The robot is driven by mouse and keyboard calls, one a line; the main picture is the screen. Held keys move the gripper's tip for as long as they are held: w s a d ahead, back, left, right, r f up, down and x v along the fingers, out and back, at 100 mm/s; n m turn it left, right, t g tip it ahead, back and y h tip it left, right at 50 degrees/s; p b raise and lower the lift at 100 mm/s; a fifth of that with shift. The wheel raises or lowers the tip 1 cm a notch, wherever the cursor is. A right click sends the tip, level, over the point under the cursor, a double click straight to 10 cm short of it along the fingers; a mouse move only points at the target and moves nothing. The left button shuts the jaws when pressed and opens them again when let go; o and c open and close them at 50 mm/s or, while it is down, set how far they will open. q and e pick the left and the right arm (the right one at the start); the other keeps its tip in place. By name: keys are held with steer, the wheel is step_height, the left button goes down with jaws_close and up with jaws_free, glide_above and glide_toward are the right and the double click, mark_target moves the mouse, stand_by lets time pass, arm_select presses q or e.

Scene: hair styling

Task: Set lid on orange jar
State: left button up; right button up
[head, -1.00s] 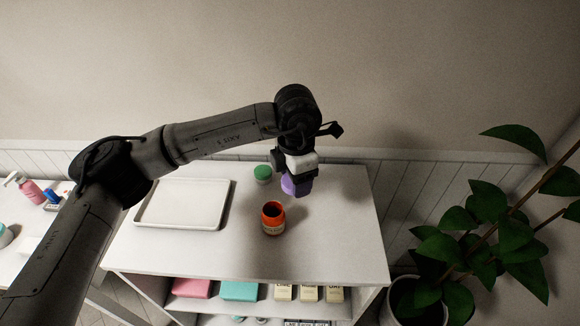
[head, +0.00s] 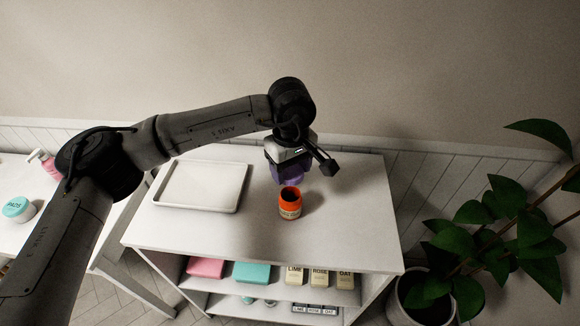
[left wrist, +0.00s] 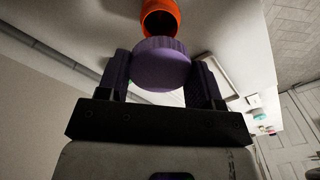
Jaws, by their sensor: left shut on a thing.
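The open orange jar (head: 290,205) stands upright on the white table top, with its dark mouth facing up. My left gripper (head: 291,176) is just behind and above the jar, pointing down. It is shut on a round purple lid (left wrist: 160,65), which lies between its two fingers in the left wrist view. The lid (head: 298,179) shows only partly in the head view, near the jar's far rim. In the left wrist view the orange jar (left wrist: 160,16) is just beyond the lid, partly covered by it. Whether they touch cannot be told. My right gripper is not in view.
An empty white tray (head: 160,218) lies left of the jar. Pink (head: 206,267) and teal (head: 252,272) items and several cream boxes (head: 319,278) are on the shelf below. A potted plant (head: 480,250) stands at the right. The table top right of the jar is clear.

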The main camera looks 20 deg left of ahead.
mark_target(291, 189)
arm_select(q)
steer(key=shift+f, duration=0.2)
steer(key=shift+f, duration=0.15)
steer(key=shift+f+b, duration=1.1)
steer(key=shift+f, duration=0.9)
steer(key=shift+f+b, duration=0.45)
steer(key=shift+f, duration=0.1)
steer(key=shift+b, duration=0.45)
steer(key=shift+f+b, duration=0.55)
stand_by(0.3)
steer(key=shift+f, duration=0.1)
stand_by(0.6)
